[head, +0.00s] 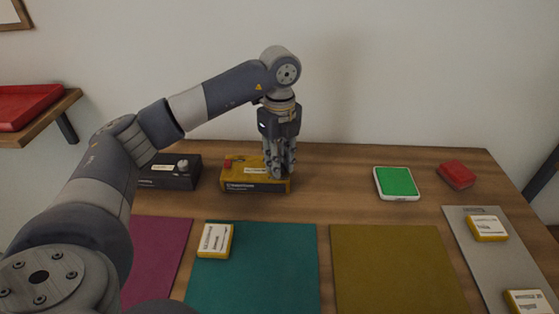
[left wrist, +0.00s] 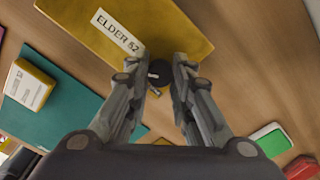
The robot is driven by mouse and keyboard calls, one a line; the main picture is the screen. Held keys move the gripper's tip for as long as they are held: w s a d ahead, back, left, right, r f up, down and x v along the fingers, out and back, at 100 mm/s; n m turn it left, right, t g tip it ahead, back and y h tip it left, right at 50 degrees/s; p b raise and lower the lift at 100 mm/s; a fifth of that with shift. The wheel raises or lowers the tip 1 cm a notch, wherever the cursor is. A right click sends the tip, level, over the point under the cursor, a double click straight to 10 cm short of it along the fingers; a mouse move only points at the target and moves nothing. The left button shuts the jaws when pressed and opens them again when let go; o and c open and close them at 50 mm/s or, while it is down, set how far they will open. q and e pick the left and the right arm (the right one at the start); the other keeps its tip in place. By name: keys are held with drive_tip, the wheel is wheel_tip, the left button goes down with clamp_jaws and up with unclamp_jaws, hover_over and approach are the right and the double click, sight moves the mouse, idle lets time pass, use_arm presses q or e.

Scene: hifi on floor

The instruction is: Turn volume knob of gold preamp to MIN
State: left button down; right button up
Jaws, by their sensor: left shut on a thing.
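The gold preamp (head: 238,174) stands toward the back of the wooden table, left of centre. In the left wrist view it shows from above as a yellow-gold box (left wrist: 85,22) with a white label reading "ELDER 52". My left gripper (head: 281,174) points down over the right end of the preamp. In the left wrist view its fingers (left wrist: 163,62) are closed around a small dark volume knob (left wrist: 159,73). The fingers hide the knob in the head view, and I cannot read its marks. My right gripper is not in view.
A black box with a knob (head: 172,173) stands just left of the preamp. A green-topped white box (head: 397,183) and a red box (head: 457,174) are at the right. Magenta, teal (head: 262,278) and olive mats (head: 395,265) lie in front; a small yellow box (head: 215,240) is on the teal one.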

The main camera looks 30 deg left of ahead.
use_arm(q)
drive_tip(key=c, duration=1.4)
unclamp_jaws()
drive_tip(key=shift+o, duration=0.2)
drive_tip(key=shift+r, duration=0.1)
wheel_tip(320, 180, up, 12)
drive_tip(key=shift+s, duration=0.1)
